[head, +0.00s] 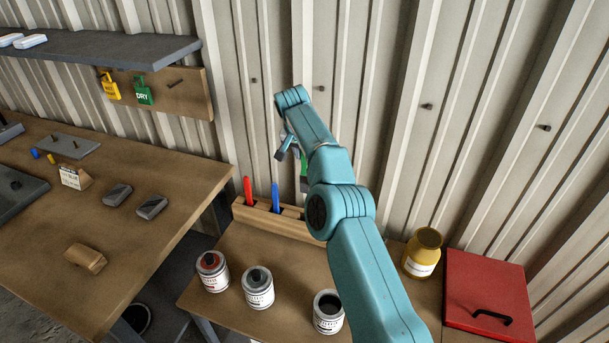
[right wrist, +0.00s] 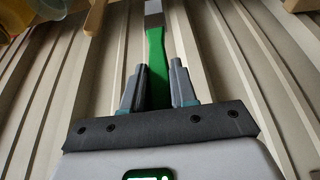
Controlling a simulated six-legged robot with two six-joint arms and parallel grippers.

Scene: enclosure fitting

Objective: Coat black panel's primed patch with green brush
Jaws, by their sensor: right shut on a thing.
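My right gripper (head: 290,150) is raised in front of the corrugated wall, above the brush rack. In the right wrist view its two fingers (right wrist: 157,76) are closed around the handle of the green brush (right wrist: 155,45), whose metal ferrule points away toward the top edge. In the head view only a bit of the green brush (head: 304,184) shows beside my arm. A dark panel (head: 14,192) lies at the left edge of the left table, cut off by the frame; I cannot make out a primed patch on it. My left gripper is out of view.
The wooden rack (head: 252,217) holds a red brush (head: 248,190) and a blue brush (head: 275,197). Several cans stand on the right table, with a yellow jar (head: 422,252) and a red panel (head: 490,285). Grey blocks (head: 118,194) lie on the left table. A shelf (head: 100,47) overhangs it.

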